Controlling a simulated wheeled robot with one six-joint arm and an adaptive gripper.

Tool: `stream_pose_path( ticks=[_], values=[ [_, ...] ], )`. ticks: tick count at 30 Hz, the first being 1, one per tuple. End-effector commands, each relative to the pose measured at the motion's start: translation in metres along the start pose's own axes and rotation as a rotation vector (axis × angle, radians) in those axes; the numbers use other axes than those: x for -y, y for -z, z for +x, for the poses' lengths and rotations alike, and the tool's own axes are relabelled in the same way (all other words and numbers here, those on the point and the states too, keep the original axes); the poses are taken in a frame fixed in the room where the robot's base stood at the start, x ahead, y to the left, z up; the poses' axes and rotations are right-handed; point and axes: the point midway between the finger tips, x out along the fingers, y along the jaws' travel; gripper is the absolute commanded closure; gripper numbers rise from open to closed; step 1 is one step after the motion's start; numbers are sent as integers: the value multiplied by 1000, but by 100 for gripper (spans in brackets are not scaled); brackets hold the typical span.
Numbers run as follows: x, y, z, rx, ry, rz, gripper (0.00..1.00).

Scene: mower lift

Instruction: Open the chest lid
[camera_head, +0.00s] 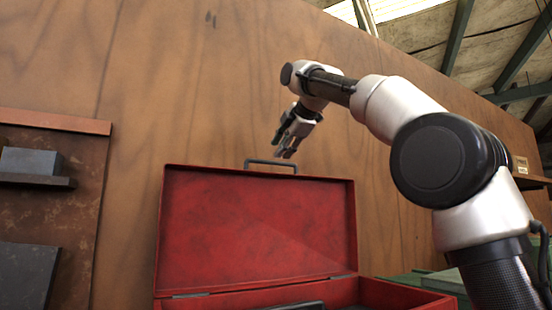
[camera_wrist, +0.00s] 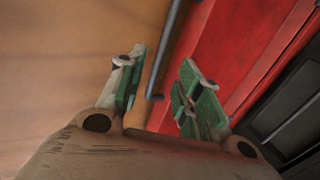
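The red chest (camera_head: 400,294) stands in front of the wooden wall in the head view. Its lid (camera_head: 255,225) is raised and stands upright, so the inside shows. A grey bar handle (camera_head: 270,163) sits on the lid's top edge. My gripper (camera_head: 284,152) is just above the handle, apart from the lid as far as I can tell. In the wrist view the two green-padded fingers of my gripper (camera_wrist: 165,90) are spread apart with nothing held. The handle (camera_wrist: 172,50) and the red lid (camera_wrist: 235,45) show beyond and between them.
Dark items (camera_head: 300,306) lie in the chest. A rusty panel (camera_head: 60,215) with a small shelf and a grey box (camera_head: 30,162) is at left. A green surface (camera_head: 445,280) is behind the chest at right.

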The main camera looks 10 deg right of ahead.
Motion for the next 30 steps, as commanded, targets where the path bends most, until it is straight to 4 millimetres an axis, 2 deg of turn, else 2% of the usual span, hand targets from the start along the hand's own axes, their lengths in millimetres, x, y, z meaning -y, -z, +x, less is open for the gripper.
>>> stream_pose_path(
  ticks=[3,9,26,29,30],
  values=[
    [0,0,-21,-1,-2,0,65],
    [0,0,-36,0,-1,0,65],
    [1,-1,-36,1,1,4,65],
    [12,-8,-38,11,22,47,65],
    [22,-14,-39,21,39,85,65]
  ],
)
